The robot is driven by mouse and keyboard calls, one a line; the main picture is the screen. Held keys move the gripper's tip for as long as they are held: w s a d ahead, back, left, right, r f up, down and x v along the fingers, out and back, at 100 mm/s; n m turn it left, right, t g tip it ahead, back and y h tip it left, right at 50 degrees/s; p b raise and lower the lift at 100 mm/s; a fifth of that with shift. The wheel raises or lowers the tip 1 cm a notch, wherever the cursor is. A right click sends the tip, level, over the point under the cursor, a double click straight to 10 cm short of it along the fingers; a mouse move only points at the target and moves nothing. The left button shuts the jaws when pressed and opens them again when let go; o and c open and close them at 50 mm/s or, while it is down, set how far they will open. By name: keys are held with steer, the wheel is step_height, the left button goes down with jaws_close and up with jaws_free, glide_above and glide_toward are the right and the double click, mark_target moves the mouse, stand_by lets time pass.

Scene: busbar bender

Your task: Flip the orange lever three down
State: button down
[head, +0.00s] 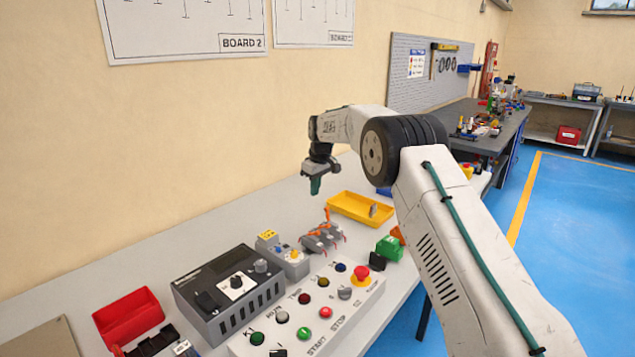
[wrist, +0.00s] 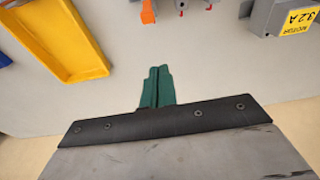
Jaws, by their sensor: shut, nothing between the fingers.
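A row of grey blocks (head: 322,239) with orange levers (head: 313,232) sits on the light table in the head view. One orange tip stands up at the far edge of the row. Labels on the levers are too small to read, so I cannot tell which is lever three. My gripper (head: 316,186) is above the table, behind and higher than the levers, pointing down. In the wrist view its green fingers (wrist: 158,72) are together and empty. An orange lever (wrist: 148,12) shows at the top edge there, apart from the fingers; most of the row is cut off.
A yellow tray (head: 345,211) stands right of the levers. A grey motor unit (head: 283,257) is at their left. In front is a white button panel (head: 262,346) with a red mushroom button (head: 361,272). A green part (head: 390,248) lies right. Table behind the levers is clear.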

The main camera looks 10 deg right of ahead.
mark_target(327, 214)
steer(key=f, duration=0.1)
steer(key=s+d+f, duration=0.2)
steer(key=f, duration=0.1)
steer(key=shift+s, duration=0.25)
stand_by(0.5)
steer(key=shift+s+d+t+y, duration=0.1)
steer(key=shift+s+t+y, duration=0.05)
steer(key=shift+t+y, duration=0.2)
